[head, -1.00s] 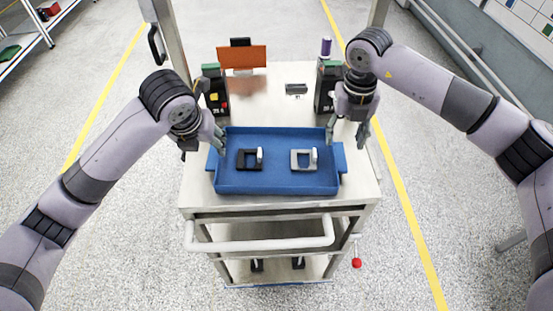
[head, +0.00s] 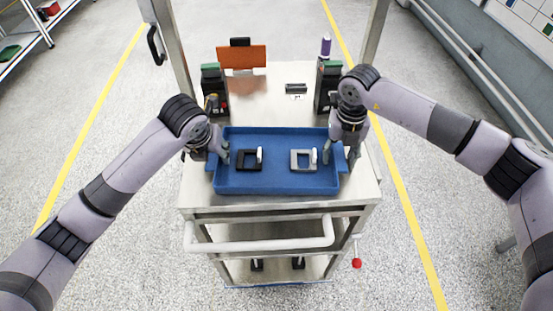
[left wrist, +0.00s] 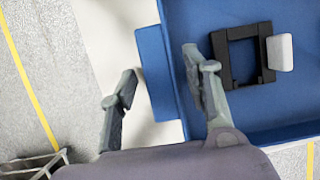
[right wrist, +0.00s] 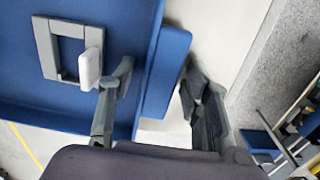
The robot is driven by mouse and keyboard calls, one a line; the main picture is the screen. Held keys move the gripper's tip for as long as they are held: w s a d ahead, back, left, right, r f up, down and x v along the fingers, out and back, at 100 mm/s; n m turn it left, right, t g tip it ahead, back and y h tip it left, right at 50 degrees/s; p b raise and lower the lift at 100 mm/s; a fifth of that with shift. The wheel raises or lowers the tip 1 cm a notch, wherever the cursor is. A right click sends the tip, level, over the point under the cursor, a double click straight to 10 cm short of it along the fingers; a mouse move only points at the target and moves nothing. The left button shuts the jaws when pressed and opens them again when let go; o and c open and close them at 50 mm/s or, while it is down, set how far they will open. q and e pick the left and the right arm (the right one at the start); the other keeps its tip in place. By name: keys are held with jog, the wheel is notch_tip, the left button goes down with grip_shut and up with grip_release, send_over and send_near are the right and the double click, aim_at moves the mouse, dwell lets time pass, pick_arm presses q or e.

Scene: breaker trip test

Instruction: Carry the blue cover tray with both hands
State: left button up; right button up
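The blue tray (head: 277,188) lies flat on the cart's top. It holds a black square frame part (head: 248,160) on the left and a grey one (head: 303,160) on the right, each with a pale tab. My left gripper (head: 222,154) is open at the tray's left end; in the left wrist view its fingers (left wrist: 158,92) stand apart on either side of the left handle (left wrist: 156,75). My right gripper (head: 340,155) is open at the right end; in the right wrist view its fingers (right wrist: 155,85) stand apart on either side of the right handle (right wrist: 167,72).
Two dark breaker units stand behind the tray, at left (head: 213,88) and right (head: 327,86). An orange panel (head: 242,57) and a purple cylinder (head: 326,47) are further back. The cart's push handle (head: 260,243) is in front. Cart posts rise at both sides.

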pick_arm(q)
grip_shut()
pick_arm(e)
grip_shut()
